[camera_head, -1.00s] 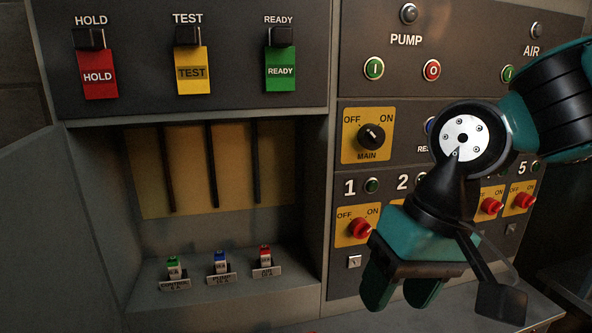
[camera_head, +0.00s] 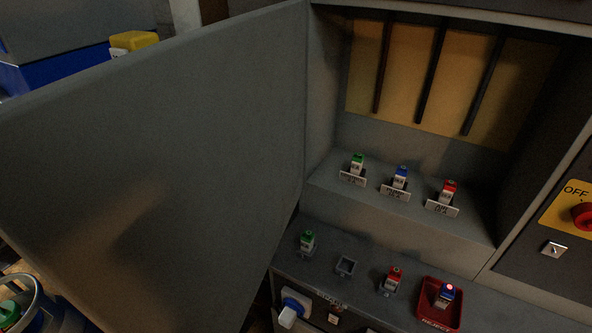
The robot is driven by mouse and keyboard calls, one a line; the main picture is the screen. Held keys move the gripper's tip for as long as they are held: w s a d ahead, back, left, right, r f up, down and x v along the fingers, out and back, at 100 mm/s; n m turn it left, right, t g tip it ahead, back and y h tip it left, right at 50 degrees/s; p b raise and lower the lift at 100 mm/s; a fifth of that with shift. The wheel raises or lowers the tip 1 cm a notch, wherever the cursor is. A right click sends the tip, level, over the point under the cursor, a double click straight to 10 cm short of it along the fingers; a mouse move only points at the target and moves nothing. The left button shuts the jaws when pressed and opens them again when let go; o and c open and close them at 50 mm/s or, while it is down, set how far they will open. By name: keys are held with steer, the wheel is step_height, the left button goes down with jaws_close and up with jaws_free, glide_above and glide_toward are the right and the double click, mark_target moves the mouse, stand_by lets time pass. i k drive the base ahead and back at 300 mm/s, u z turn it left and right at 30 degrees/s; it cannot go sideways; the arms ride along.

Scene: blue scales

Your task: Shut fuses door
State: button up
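The fuses door (camera_head: 190,150) is a large grey panel on the left. It stands wide open, hinged at the left edge of the fuse compartment. Inside the compartment (camera_head: 340,135), a green fuse (camera_head: 357,164), a blue fuse (camera_head: 400,178) and a red fuse (camera_head: 448,191) stand upright on a ledge behind small labels. Yellow back panels with dark vertical bars are behind them. My gripper is not in view now. A soft dark shadow lies on the lower part of the door.
On the lower shelf are a green fuse (camera_head: 307,240), an empty socket (camera_head: 345,266), a red fuse (camera_head: 392,279) and a red tray (camera_head: 441,305) holding a blue fuse. A red switch (camera_head: 584,215) is at right. A yellow-topped object (camera_head: 133,42) is behind the door.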

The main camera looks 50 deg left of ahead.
mark_target(157, 187)
steer(key=z, duration=0.3)
steer(key=k, duration=2)
steer(key=u, duration=1.55)
steer(key=i, duration=0.5)
steer(key=u, duration=0.05)
